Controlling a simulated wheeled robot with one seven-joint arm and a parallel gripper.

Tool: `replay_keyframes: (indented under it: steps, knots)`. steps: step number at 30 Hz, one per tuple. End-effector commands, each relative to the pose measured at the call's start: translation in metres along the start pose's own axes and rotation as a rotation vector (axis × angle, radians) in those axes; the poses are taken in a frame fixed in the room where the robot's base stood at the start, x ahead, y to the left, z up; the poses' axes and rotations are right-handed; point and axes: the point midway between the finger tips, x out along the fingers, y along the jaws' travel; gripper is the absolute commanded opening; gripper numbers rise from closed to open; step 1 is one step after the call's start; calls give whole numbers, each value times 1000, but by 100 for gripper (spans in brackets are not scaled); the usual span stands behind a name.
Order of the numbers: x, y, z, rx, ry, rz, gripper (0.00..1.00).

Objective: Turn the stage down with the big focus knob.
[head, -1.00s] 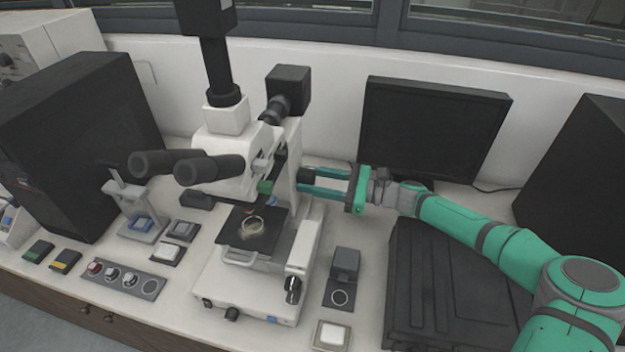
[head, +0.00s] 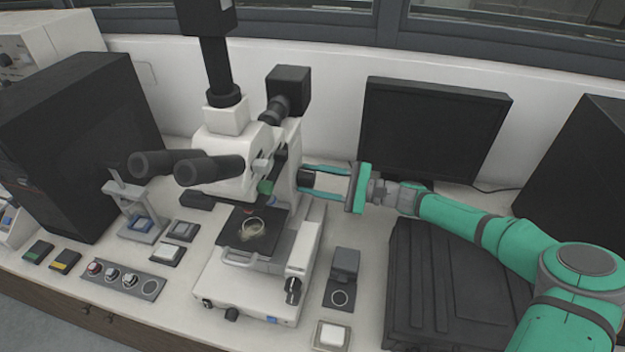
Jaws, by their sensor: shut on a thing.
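The white microscope (head: 232,290) stands in the middle of the bench. Its black stage (head: 240,238) carries a small round dish (head: 251,228). The big black focus knob (head: 306,179) is on the right side of the microscope's column. My gripper (head: 312,180) reaches in from the right, its teal fingers on either side of the knob and shut on it. The fingertips partly cover the knob. The green-banded objective (head: 266,187) is above the back of the stage.
A black monitor (head: 432,128) stands behind my arm. A dark flat case (head: 440,290) lies below the arm at the right. A small press (head: 140,215) and a row of round-topped parts (head: 122,278) are on the left. Eyepieces (head: 180,168) stick out to the left.

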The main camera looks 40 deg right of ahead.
Motion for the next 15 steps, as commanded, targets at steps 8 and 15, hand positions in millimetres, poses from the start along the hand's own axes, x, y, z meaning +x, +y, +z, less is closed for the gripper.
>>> replay_keyframes:
  steps: [8,15]
  knots:
    - [-1,-1,-1,-263,-5,-2,17]
    - [-1,-2,0,-490,-11,-2,17]
